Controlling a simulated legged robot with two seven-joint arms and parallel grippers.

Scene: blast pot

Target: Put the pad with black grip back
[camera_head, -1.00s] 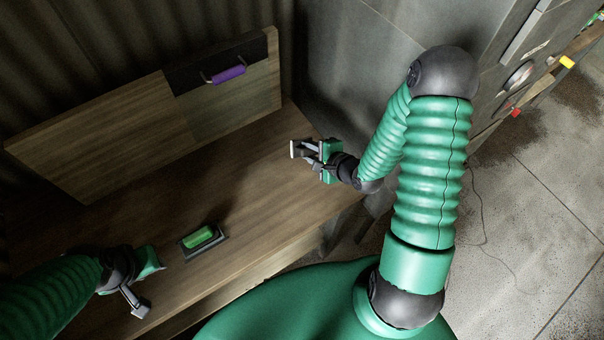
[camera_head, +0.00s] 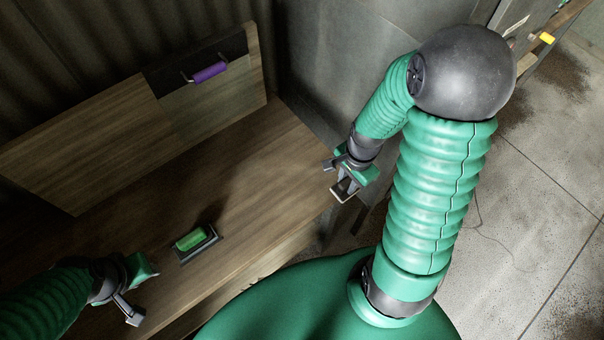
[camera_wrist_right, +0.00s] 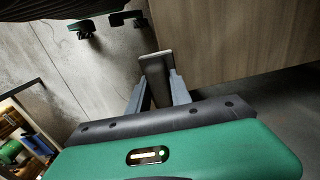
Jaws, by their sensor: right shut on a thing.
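My right gripper (camera_head: 347,186) is shut on a small flat grey piece with a pale edge, taken to be the pad with black grip (camera_wrist_right: 155,70). It is held tilted over the bench's right front edge. In the right wrist view the piece sits between the two grey fingers (camera_wrist_right: 160,92); its grip cannot be made out. My left gripper (camera_head: 140,290) is open and empty at the bench's left front. A pad with a green grip (camera_head: 191,239) lies flat on the bench to the right of it.
The wooden bench (camera_head: 245,190) has clear room in its middle and right. A purple-handled pad (camera_head: 210,72) is at the upright back board (camera_head: 110,150). A grey metal wall or cabinet (camera_head: 335,70) stands beyond the bench's right end. A shelf with coloured items (camera_wrist_right: 20,135) shows in the wrist view.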

